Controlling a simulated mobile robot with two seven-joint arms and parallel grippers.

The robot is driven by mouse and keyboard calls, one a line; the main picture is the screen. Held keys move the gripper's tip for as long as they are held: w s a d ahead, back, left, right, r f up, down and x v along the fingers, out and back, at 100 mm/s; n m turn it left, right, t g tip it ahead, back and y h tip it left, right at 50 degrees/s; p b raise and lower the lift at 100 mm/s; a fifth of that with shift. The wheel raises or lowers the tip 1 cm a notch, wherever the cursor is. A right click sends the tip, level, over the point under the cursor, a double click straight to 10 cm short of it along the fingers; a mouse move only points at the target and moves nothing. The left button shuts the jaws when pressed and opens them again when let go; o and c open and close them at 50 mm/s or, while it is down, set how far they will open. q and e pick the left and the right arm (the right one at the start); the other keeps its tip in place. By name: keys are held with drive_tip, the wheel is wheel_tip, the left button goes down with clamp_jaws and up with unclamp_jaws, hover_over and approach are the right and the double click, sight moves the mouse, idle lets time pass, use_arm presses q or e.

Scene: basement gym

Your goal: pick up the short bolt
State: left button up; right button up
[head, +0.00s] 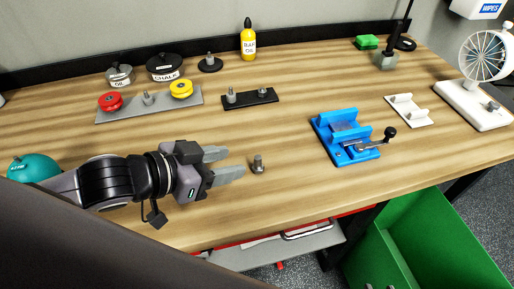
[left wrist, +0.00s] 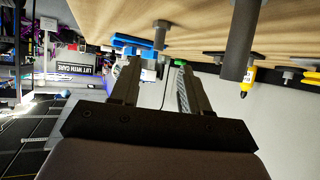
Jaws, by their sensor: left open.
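A short grey bolt (head: 258,165) stands on the wooden table (head: 290,205) in the head view, apart from any holder. My left gripper (head: 233,163) is open and empty. Its fingertips point right, just short of this bolt, with a small gap. In the left wrist view, which is upside down, the two fingers (left wrist: 158,72) are spread, and a grey bolt-like post (left wrist: 160,33) shows beyond the gap between them. A larger grey cylinder (left wrist: 240,40) hangs in from the top edge there; I cannot tell which part it is. My right gripper is not in view.
A black holder (head: 250,102) with grey bolts and a grey board (head: 128,112) with red and yellow knobs lie behind. A blue vise (head: 345,150) stands to the right. The table between bolt and vise is clear. A green bin (head: 415,240) stands below.

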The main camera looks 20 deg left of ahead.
sight(257, 158)
use_arm(q)
drive_tip(key=shift+w+d+f+b, duration=0.2)
drive_tip(key=shift+w+f+b, duration=0.05)
drive_tip(key=shift+w+b, duration=0.15)
drive_tip(key=shift+w+d+f+b, duration=0.2)
drive_tip(key=shift+w+d+b, duration=0.15)
drive_tip(key=shift+x, duration=2.55)
drive_tip(key=shift+d+r, duration=0.1)
drive_tip(key=shift+d, duration=0.05)
clamp_jaws()
